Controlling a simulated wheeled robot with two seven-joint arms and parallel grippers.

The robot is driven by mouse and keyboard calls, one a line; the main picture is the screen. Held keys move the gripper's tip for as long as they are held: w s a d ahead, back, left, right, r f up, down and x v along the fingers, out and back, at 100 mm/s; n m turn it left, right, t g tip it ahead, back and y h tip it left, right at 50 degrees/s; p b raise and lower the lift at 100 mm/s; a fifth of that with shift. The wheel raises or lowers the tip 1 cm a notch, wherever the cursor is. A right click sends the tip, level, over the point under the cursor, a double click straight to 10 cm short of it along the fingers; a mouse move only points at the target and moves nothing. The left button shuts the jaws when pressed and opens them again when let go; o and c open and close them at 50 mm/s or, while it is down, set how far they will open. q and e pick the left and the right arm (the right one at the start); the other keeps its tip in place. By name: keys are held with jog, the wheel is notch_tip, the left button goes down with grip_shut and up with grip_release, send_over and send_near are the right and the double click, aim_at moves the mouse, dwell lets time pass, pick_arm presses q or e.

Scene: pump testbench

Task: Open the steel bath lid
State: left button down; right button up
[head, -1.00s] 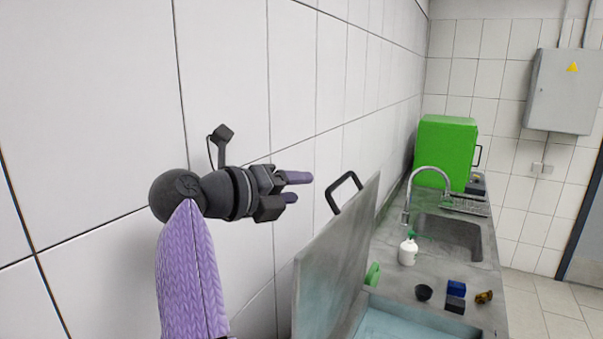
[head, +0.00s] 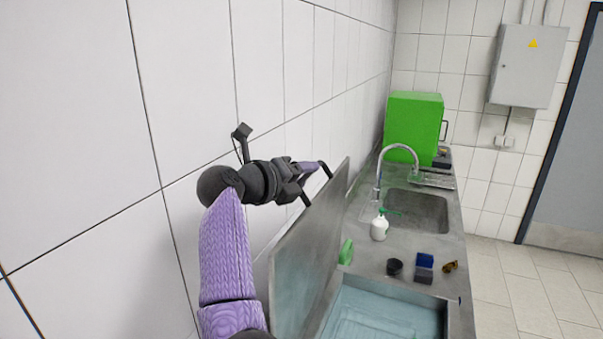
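The steel bath lid (head: 310,245) stands raised and tilted up close to the tiled wall, at the left edge of the steel bath (head: 440,315). The bath's pale blue inside shows to the right of the lid.
A white bottle (head: 379,228), a green object (head: 346,252), a black cup (head: 394,267), a blue box (head: 425,261) and a brass part (head: 450,266) stand on the counter beyond the bath. A sink (head: 418,210) and a green cabinet (head: 412,128) lie farther back.

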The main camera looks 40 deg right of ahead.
grip_shut()
dwell(1.2)
